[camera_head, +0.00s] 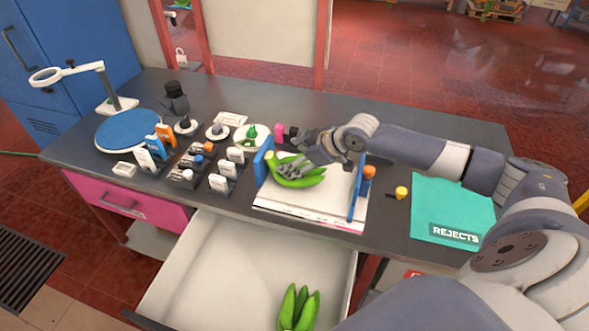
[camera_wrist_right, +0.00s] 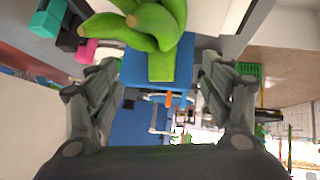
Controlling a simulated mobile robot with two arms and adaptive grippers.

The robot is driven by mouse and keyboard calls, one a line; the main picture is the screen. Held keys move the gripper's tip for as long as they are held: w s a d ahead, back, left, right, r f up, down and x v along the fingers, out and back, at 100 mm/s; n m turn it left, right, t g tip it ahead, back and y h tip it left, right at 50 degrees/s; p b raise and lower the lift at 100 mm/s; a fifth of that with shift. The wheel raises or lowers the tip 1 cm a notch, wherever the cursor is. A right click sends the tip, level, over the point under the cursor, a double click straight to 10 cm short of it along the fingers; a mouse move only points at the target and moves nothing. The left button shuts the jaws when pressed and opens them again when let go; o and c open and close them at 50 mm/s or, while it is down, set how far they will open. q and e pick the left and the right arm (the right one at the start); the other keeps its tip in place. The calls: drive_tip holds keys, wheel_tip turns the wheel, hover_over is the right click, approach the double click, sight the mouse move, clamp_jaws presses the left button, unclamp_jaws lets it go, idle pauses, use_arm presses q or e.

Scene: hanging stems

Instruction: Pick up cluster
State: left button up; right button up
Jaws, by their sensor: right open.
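A green banana cluster (camera_head: 297,182) lies on a white board (camera_head: 300,206) between two blue uprights on the table. The gripper is open; whether a finger touches the cluster I cannot tell. A second green cluster (camera_head: 297,308) lies in the open drawer, cut off by the lower edge. My left gripper is out of view.
The blue uprights (camera_head: 263,161) (camera_head: 357,188) stand close to the cluster on both sides. A teal mat marked REJECTS (camera_head: 450,203) lies to the right. Racks of small items (camera_head: 190,165), a blue disc (camera_head: 128,130) and a magnifier lamp (camera_head: 100,85) stand left. The open drawer (camera_head: 225,275) juts out in front.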

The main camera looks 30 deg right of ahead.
sight(277, 160)
drive_tip(key=shift+w+a+f, duration=0.25)
drive_tip(key=shift+w+f, duration=0.15)
drive_tip(key=shift+w, duration=0.1)
drive_tip(key=shift+w+a+f+p, duration=0.2)
drive_tip(key=shift+w+a+p, duration=0.1)
drive_tip(key=shift+w+p, duration=0.25)
drive_tip(key=p+x, duration=0.1)
drive_tip(key=x, duration=0.2)
drive_tip(key=shift+w+r, duration=0.1)
drive_tip(key=shift+w, duration=0.1)
drive_tip(key=shift+w+f, duration=0.35)
drive_tip(key=shift+f, duration=0.1)
drive_tip(key=shift+c, duration=0.5)
drive_tip(key=shift+s+a, duration=0.1)
clamp_jaws()
